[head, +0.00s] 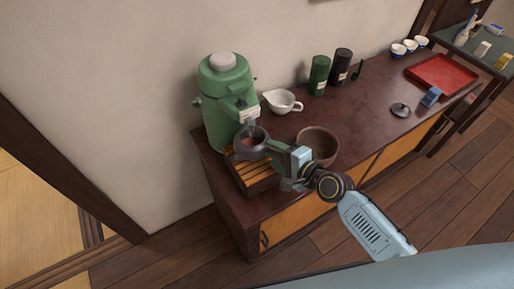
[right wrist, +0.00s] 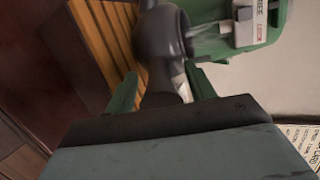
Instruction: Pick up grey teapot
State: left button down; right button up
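The grey teapot (head: 250,143) is a dark round pot with an open top and reddish-brown inside. It is at the slatted wooden tray, below the spout of the green dispenser. Its side handle points toward my right gripper (head: 282,152). In the right wrist view, the teapot (right wrist: 160,35) is straight ahead, and its handle lies between the two green fingers (right wrist: 162,85). The fingers are apart on either side of the handle, with narrow gaps visible, so the gripper looks open around it. My left gripper is not in view.
The green dispenser (head: 222,95) stands close behind the teapot. The slatted tray (head: 256,178) is at the cabinet's left end. A brown bowl (head: 318,142) is just right of my gripper, and a white pitcher (head: 281,101) is behind. A red tray (head: 443,75) lies far right.

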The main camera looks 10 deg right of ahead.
jog(key=c, duration=0.9)
grip_shut()
jog(key=shift+r, duration=0.25)
